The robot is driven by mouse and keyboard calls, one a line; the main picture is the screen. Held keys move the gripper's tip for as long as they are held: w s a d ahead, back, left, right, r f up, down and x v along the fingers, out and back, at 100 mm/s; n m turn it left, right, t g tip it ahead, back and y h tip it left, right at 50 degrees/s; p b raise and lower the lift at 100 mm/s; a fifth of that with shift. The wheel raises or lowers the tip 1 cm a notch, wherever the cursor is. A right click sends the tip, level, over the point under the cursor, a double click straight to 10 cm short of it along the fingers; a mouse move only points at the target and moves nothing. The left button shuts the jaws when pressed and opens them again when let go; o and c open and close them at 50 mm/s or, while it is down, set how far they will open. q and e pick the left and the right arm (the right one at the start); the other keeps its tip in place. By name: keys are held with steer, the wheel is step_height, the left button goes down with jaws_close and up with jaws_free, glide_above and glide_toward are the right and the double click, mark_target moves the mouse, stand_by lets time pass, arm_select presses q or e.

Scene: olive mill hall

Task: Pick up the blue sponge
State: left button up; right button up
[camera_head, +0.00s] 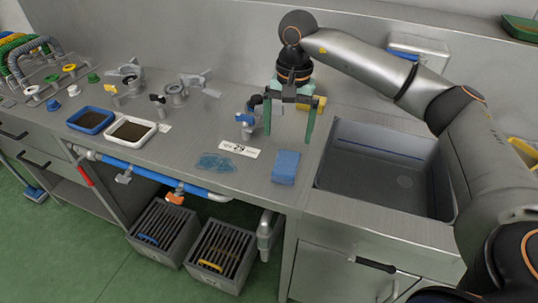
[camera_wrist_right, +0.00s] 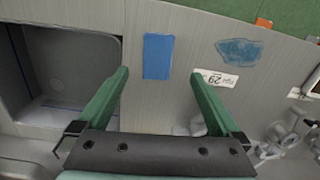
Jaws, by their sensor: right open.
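The blue sponge (camera_head: 286,167) is a flat rectangular block lying on the steel counter, just left of the sink. It also shows in the right wrist view (camera_wrist_right: 158,56), beyond the fingertips and in line with the gap between them. My right gripper (camera_head: 289,130) is open and empty, its green fingers pointing down. In the head view it hangs above the counter, behind the sponge and apart from it. It shows at the bottom of the wrist view too (camera_wrist_right: 159,76). My left gripper is in neither view.
A steel sink (camera_head: 385,170) lies right of the sponge. A translucent blue patch (camera_head: 215,163) and a white label (camera_head: 239,149) lie to its left. A yellow object (camera_head: 318,103) and metal valve fittings stand farther back. Blue (camera_head: 90,121) and white (camera_head: 132,131) trays sit left.

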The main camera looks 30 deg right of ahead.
steer(key=d, duration=0.1)
glide_above(287, 162)
steer(key=shift+h, duration=0.3)
steer(key=f, duration=0.5)
steer(key=shift+d+f, duration=0.3)
steer(key=shift+f, duration=0.1)
steer(key=shift+a+f+p, duration=0.15)
steer(key=shift+f+p, duration=0.15)
steer(key=shift+f, duration=1.2)
steer(key=shift+a+f+p, duration=0.15)
steer(key=shift+f+p, duration=0.15)
steer(key=shift+f, duration=1.15)
steer(key=c, duration=1.3)
steer(key=shift+o, duration=0.2)
steer(key=shift+w+r, duration=0.1)
